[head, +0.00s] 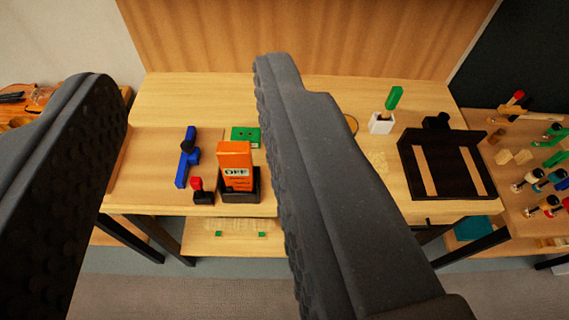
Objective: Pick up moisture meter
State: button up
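The moisture meter looks to be the orange upright device (235,158) with a small display on its front, reading something like "OFF". It stands in a black holder (240,196) near the front edge of the wooden bench. My gripper (187,80) is open, its two dark padded fingers wide apart and large in the foreground. The meter shows in the gap between the fingers, closer to the right finger in the picture. Nothing is between the pads, and the fingers look well short of the bench.
A blue tool (187,158), a red-topped black item (199,191) and a green block (245,136) sit close around the meter. A white cup (381,123) and a dark frame (447,165) stand further right. A side table (530,160) holds several tools.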

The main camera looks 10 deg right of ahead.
aim_at(235, 159)
jog(key=z, duration=2.1)
jog(key=k, duration=0.95)
jog(key=u, duration=1.2)
jog(key=i, duration=1)
jog(key=u, duration=0.05)
